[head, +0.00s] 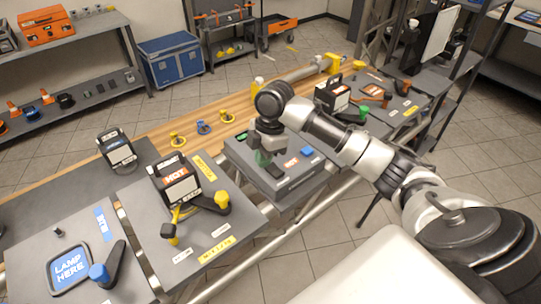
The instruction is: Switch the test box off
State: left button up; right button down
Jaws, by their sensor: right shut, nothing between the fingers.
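The grey test box (283,187) stands on the bench in the middle of the head view. On its top are a red-and-white label (291,163), a blue block (307,152) and a green part at the back left corner. Another green part (262,158) shows right at my right gripper's fingers. My right gripper (268,156) points down over the left part of the box top, shut and empty. It hides part of the box top, and I cannot tell whether the fingers touch it. My left gripper is out of view.
A panel with a "HOT" box (180,186) and yellow and black knobs lies left of the test box. A "LAMP HERE" panel (70,268) is at the front left. Another black box (332,95) stands to the right. The wooden bench strip (222,108) behind holds small yellow and blue pieces.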

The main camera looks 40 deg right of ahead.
jog(key=w+d+r+n+y, duration=0.1)
jog(key=w+d+r, duration=0.1)
jog(key=d+r, duration=0.5)
notch_tip(320, 180, up, 3)
jog(key=shift+w+f+n, duration=0.1)
jog(key=shift+w+n, duration=0.15)
jog(key=shift+n, duration=0.05)
jog(key=shift+a+f, duration=0.1)
jog(key=p, duration=0.4)
send_near(275, 171)
jog(key=w+f, duration=0.1)
jog(key=a+f, duration=0.1)
jog(key=f, duration=0.1)
jog(key=w+a+f, duration=0.1)
jog(key=f, duration=0.1)
jog(key=shift+w+a+f, duration=0.15)
jog(key=shift+w+f, duration=0.05)
jog(key=shift+w, duration=0.1)
jog(key=shift+f, duration=0.65)
